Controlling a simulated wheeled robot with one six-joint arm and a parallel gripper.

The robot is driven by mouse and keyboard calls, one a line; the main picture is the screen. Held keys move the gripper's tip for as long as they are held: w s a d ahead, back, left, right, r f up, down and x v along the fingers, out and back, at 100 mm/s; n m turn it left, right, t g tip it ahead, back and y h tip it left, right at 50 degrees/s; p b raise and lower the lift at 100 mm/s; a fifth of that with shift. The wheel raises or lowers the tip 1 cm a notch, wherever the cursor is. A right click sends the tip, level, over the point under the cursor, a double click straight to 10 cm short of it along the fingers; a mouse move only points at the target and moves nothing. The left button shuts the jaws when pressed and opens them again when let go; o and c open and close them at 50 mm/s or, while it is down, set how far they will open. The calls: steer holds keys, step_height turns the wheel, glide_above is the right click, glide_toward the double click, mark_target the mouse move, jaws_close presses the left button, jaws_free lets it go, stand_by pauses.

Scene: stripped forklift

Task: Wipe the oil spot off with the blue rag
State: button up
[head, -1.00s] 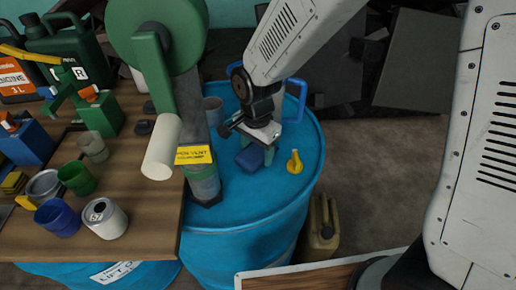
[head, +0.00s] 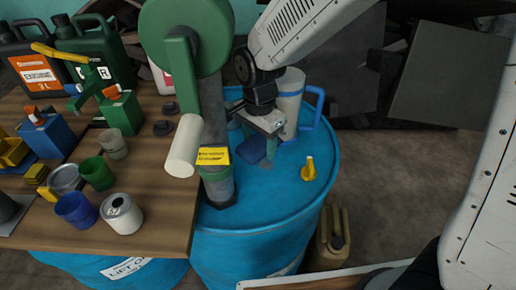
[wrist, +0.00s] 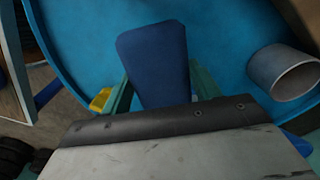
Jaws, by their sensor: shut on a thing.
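My gripper (head: 268,148) points down over the blue drum top (head: 262,196) in the head view. It is shut on the blue rag (head: 251,151), a dark blue block-like pad low at the drum top. In the wrist view the rag (wrist: 154,55) sticks out between the two teal fingers, with the drum top (wrist: 226,35) beneath it. I cannot tell whether the rag touches the drum.
A green hand pump (head: 186,38) with a pale handle stands left of my gripper. A small yellow item (head: 308,170) stands to the right. A pale cylinder (head: 291,96) is behind. The wooden bench (head: 160,205) holds cups and canisters. The drum's front is clear.

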mark_target(259, 142)
steer(key=shift+r, duration=1.6)
